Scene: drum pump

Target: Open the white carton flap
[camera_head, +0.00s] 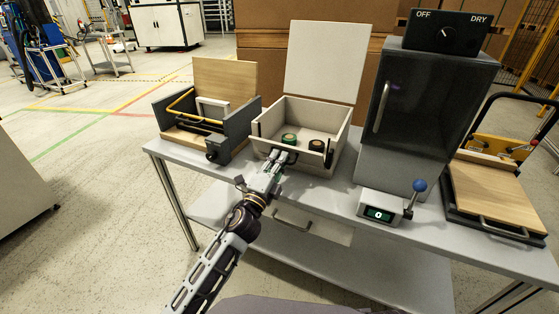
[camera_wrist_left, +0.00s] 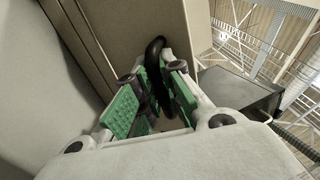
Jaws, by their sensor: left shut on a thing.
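The white carton (camera_head: 306,167) stands on the grey table with its top open. Its white flap (camera_head: 325,62) stands upright along the back edge, well above the walls. My left gripper (camera_head: 281,157) is at the carton's front wall, low and away from the flap. In the left wrist view, the green-padded fingers (camera_wrist_left: 155,98) are shut on a black curved handle (camera_wrist_left: 155,62). A green round piece (camera_head: 290,139) and a dark round piece (camera_head: 317,146) are inside the carton. My right gripper is not in view.
A grey box with a yellow bar and raised wooden lid (camera_head: 224,84) stands left of the carton. A tall dark-doored cabinet (camera_head: 426,105) stands right, with a blue-knobbed lever unit (camera_head: 388,206) in front. A wooden board with a handle (camera_head: 493,195) lies far right.

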